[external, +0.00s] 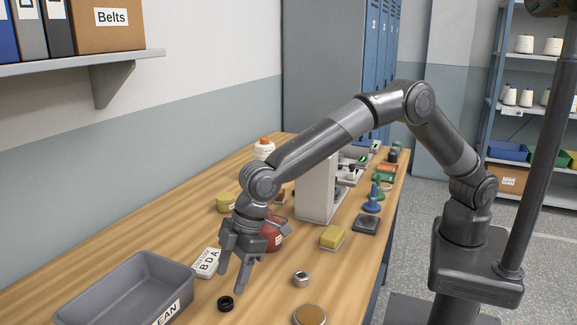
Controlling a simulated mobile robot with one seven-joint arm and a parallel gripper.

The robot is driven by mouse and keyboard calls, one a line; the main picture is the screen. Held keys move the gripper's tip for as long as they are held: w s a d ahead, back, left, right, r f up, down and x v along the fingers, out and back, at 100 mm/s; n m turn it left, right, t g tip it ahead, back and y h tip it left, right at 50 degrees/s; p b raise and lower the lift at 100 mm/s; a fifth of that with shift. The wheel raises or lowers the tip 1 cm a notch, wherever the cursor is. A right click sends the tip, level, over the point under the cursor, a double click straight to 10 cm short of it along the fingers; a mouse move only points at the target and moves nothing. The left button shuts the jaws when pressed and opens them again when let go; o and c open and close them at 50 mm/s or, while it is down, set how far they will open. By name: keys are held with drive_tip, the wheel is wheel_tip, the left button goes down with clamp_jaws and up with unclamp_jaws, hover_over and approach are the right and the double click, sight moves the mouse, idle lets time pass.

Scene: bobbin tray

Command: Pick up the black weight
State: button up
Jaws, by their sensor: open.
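A small black round piece (225,303), which looks like the black weight, lies on the wooden table near the front, right of the grey bin. It is too small to make out fully. My gripper (232,274) points down with its fingers apart, empty, a little above and behind this black piece. The gripper does not touch it.
A grey bin (70,312) with a label stands at the left. A white lettered card (207,262), a red round object (273,236), a silver nut-like piece (302,279), a brown-topped disc (310,315) and a yellow block (332,236) lie nearby. A white machine (316,190) stands behind.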

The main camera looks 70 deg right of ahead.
drive_tip(key=x, duration=0.5)
drive_tip(key=shift+s+f, duration=0.15)
drive_tip(key=shift+s, duration=0.05)
drive_tip(key=c, duration=1.1)
